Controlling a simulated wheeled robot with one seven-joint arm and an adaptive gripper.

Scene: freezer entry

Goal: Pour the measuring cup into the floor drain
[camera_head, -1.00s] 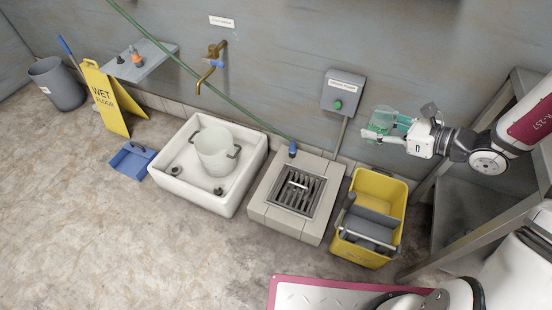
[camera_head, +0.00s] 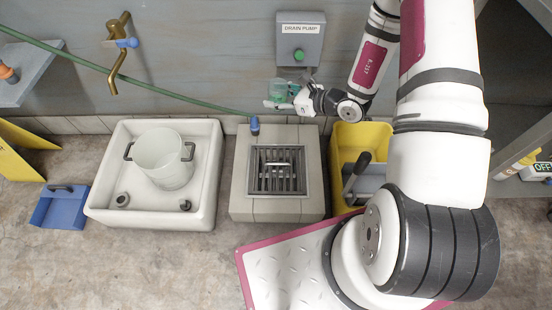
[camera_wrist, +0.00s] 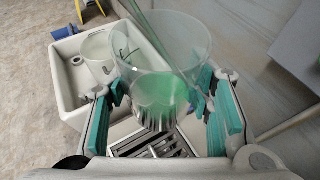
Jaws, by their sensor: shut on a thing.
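My gripper (camera_head: 286,99) is shut on a clear measuring cup (camera_head: 279,88). In the wrist view the cup (camera_wrist: 150,55) sits between the teal finger pads of my gripper (camera_wrist: 165,100), with green liquid low inside. It looks roughly upright. The floor drain (camera_head: 263,185) is a square metal grate set in a raised pale tiled block. In the head view the cup shows above the block's back edge, near the wall. In the wrist view the grate (camera_wrist: 150,149) shows below the cup, partly hidden by it and my gripper.
Left of the drain is a white basin (camera_head: 207,200) with a pale pot (camera_head: 165,160). A yellow bucket (camera_head: 376,137) stands right of the drain, partly behind my arm. A green hose (camera_head: 160,92) ends at the block's back. A drain pump box (camera_head: 300,38) hangs above.

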